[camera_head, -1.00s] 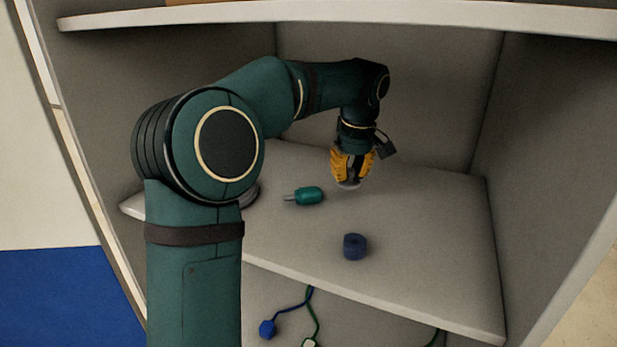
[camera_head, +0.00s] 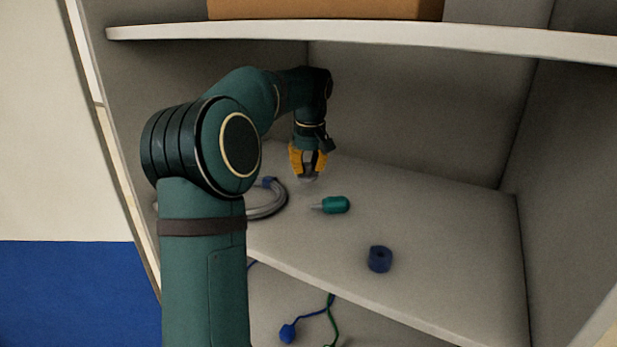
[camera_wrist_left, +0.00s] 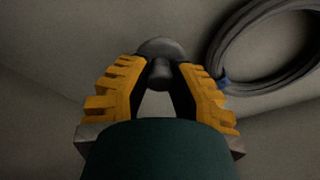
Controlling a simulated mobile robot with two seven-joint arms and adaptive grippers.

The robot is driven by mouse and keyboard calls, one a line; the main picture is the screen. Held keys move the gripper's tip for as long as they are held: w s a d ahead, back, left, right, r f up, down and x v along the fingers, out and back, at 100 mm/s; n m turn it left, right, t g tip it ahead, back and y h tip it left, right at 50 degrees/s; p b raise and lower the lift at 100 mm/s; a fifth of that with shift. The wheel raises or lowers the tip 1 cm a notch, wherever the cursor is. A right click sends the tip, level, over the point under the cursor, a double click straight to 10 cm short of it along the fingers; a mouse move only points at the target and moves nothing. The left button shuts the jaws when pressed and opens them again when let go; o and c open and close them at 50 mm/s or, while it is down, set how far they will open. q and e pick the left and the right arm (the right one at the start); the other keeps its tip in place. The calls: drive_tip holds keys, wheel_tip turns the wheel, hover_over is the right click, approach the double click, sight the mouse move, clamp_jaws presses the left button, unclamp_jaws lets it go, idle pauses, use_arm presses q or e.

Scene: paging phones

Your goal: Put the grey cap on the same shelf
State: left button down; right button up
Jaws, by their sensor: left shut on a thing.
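The grey cap (camera_wrist_left: 162,50) shows between the fingertips of my left gripper (camera_wrist_left: 160,72) in the left wrist view. My left gripper (camera_head: 308,172), with yellow fingers, is shut on it. In the head view the cap (camera_head: 307,180) is a small grey shape under the fingertips, just above or touching the middle shelf (camera_head: 440,215); I cannot tell which. The gripper points down near the back of this shelf. My right gripper is not in view.
A coiled grey cable (camera_head: 268,205) lies to the left, partly behind my arm. An upper shelf (camera_head: 370,36) hangs above. Coloured cords (camera_head: 331,315) show below.

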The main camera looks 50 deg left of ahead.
sight(309, 170)
use_arm(q)
drive_tip(key=shift+d+f, duration=0.1)
drive_tip(key=shift+f, duration=1.6)
drive_tip(key=c, duration=0.9)
unclamp_jaws()
drive_tip(key=shift+f, duration=0.1)
drive_tip(key=shift+s+d+r, duration=0.1)
drive_tip(key=shift+d+r, duration=0.05)
drive_tip(key=shift+r, duration=1.15)
drive_tip(key=shift+s+d+r, duration=0.1)
drive_tip(key=shift+d+r, duration=0.1)
drive_tip(key=shift+r, duration=1.05)
drive_tip(key=shift+s+d+r, duration=0.1)
drive_tip(key=shift+d+r, duration=0.05)
drive_tip(key=shift+r, duration=1.15)
